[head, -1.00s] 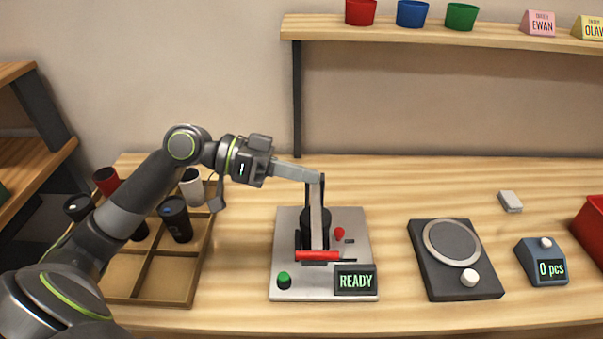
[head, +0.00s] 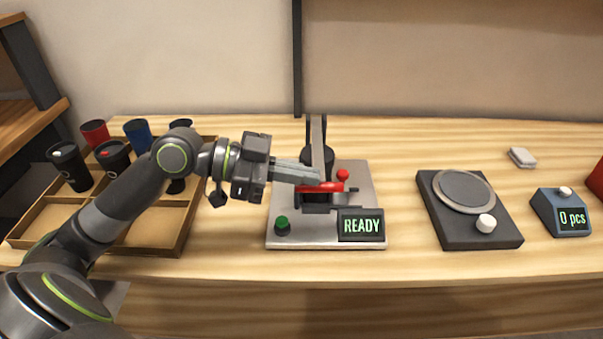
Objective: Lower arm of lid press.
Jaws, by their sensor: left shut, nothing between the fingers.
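The lid press stands on a silver base plate (head: 363,190) at mid-table. The press display (head: 361,225) reads READY.
A wooden tray (head: 160,250) with several cups stands at left, under my left arm. Right of the press are a dark scale-like device (head: 455,236), a counter (head: 567,217) reading 0 pcs and a small white block (head: 522,157). The table's front edge is clear.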

